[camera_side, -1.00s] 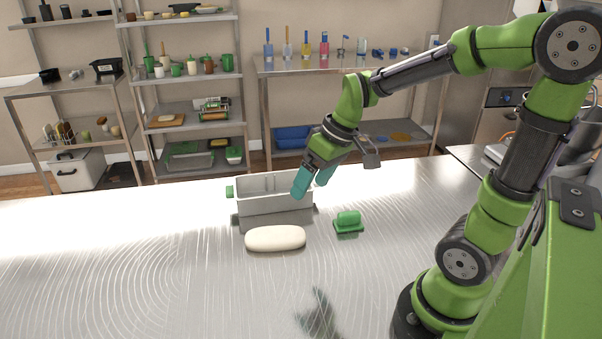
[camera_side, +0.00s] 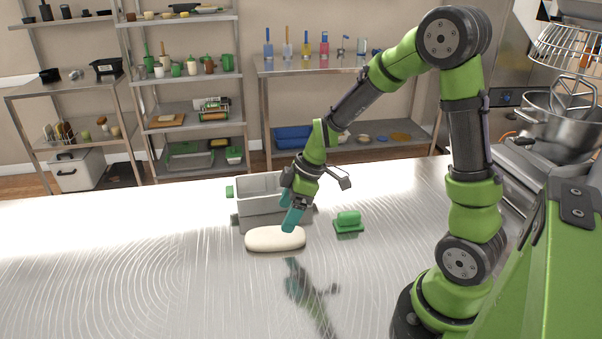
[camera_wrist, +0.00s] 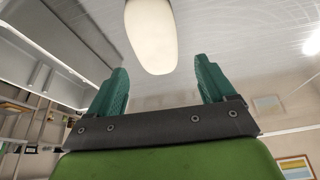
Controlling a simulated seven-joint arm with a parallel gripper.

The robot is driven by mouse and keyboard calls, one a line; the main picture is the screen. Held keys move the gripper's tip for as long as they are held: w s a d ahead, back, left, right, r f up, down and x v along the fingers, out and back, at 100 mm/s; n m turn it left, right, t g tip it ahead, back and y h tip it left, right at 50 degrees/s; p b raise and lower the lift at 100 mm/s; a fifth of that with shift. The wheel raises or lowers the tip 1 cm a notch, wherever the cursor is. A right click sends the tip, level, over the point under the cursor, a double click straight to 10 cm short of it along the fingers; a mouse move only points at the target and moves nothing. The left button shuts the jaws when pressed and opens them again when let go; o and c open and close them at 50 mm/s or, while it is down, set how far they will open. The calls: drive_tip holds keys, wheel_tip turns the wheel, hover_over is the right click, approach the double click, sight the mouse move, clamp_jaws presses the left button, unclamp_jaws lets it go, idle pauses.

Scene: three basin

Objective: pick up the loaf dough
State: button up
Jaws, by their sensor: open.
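The loaf dough (camera_side: 274,239) is a pale, smooth oval lying on the steel table in the side view. It also shows at the top of the wrist view (camera_wrist: 151,35), ahead of the fingertips and between their lines. My gripper (camera_side: 291,216) has teal fingers pointing down, close above the right end of the dough in the side view. In the wrist view its two fingers (camera_wrist: 162,72) are spread wide with nothing between them. The dough appears apart from the fingers there.
A grey rectangular basin (camera_side: 262,207) with a green handle stands just behind the dough, close to my gripper. A green block-like tool (camera_side: 348,221) lies to the right of the dough. The table is clear to the left and in front.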

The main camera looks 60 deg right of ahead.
sight(276, 233)
drive_tip(key=x, duration=0.7)
drive_tip(key=shift+w+d+f, duration=0.15)
drive_tip(key=shift+w, duration=0.15)
drive_tip(key=shift+c, duration=0.2)
drive_tip(key=c, duration=1.2)
